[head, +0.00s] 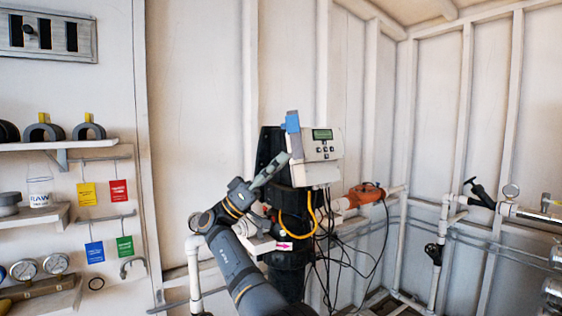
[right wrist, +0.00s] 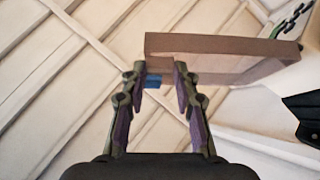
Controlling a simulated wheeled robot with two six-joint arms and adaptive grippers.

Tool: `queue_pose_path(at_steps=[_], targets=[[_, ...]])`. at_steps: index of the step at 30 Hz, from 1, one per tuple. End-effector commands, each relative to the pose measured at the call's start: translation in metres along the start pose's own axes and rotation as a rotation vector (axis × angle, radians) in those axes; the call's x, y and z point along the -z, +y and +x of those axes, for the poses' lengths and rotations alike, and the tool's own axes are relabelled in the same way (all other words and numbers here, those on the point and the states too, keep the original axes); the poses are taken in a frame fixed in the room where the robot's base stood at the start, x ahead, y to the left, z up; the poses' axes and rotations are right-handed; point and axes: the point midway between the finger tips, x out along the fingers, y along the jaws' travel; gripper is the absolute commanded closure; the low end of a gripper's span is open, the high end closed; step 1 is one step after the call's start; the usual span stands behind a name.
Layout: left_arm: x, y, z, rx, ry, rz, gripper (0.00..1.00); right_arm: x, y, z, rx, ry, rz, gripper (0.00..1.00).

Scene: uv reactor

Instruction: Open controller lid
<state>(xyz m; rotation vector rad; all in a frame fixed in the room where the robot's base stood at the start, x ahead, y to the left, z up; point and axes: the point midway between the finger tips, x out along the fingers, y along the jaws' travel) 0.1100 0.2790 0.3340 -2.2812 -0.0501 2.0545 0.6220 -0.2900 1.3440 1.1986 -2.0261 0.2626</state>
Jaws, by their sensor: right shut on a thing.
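The controller (head: 318,159) is a pale box with a green display and dark buttons, mounted on the black reactor body. A narrow blue and grey panel (head: 293,122) stands at its upper left edge; I cannot tell if this is the lid. My right gripper (head: 284,158) reaches up from below to the controller's left side. In the right wrist view, its fingertips (right wrist: 160,70) close about the lower left edge of a brownish box-like part (right wrist: 225,66), apparently the controller lid. A small blue piece (right wrist: 153,81) shows between the fingers. My left gripper is not in view.
A yellow hose (head: 297,235) and dark cables hang below the controller. An orange part (head: 363,194) sits on the pipe to the right. Shelves with clamps and gauges (head: 55,263) are on the left wall. The wall above the controller is clear.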

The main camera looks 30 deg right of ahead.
Motion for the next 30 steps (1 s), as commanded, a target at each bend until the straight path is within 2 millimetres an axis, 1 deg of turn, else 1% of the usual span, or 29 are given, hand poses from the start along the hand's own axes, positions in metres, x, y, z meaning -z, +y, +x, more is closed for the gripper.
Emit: queue_pose_path(at_steps=[11,12,16,30], targets=[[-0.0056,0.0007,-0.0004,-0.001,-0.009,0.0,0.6,0.0004,0.0002,0.001,-0.002,-0.001,-0.002,1.0],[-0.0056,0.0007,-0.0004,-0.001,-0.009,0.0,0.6,0.0004,0.0002,0.001,-0.002,-0.001,-0.002,0.65],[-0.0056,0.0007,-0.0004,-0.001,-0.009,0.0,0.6,0.0002,0.0001,0.0007,-0.001,-0.001,-0.002,0.47],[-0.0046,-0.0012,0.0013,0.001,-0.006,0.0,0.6,-0.0014,-0.0013,0.0009,0.005,-0.002,0.002,0.47]])
